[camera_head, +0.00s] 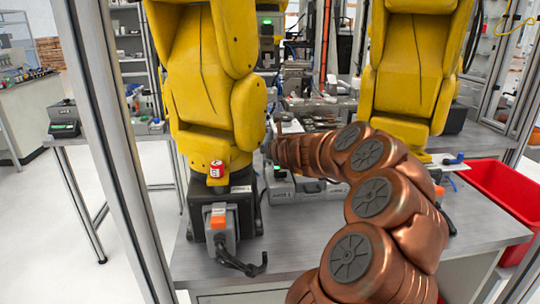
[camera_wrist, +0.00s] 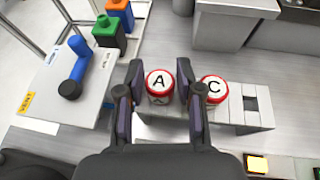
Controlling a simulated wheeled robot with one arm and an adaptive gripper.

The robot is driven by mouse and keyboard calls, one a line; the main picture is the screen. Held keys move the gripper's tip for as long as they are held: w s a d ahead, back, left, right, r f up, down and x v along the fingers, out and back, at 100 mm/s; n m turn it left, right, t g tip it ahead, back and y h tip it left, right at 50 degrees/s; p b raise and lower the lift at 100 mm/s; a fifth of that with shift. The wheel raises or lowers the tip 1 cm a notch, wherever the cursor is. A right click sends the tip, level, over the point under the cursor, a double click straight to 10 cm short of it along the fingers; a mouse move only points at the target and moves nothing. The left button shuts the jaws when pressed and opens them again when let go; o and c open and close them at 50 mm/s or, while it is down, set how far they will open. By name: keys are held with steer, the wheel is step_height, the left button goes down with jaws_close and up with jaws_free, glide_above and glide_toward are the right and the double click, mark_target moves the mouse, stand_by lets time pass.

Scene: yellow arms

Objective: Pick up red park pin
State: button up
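In the wrist view, a round piece with a red rim and a white top marked "A" (camera_wrist: 159,84) stands on a grey block. A like piece marked "C" (camera_wrist: 212,91) stands to its right. I cannot tell which of them is the park pin. My gripper (camera_wrist: 160,72) is open, with one finger on each side of the "A" piece; the right finger lies between the two pieces. Contact is not clear. In the head view, a small red piece with a white label (camera_head: 216,169) sits by the left yellow arm's base; my gripper is hidden there.
The grey block (camera_wrist: 240,116) has an empty square slot at right. In the head view, yellow arms (camera_head: 212,90) (camera_head: 413,80) flank my arm, and a red bin (camera_head: 505,195) stands at right.

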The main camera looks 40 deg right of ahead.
steer(key=shift+w, duration=0.1)
steer(key=c, duration=0.6)
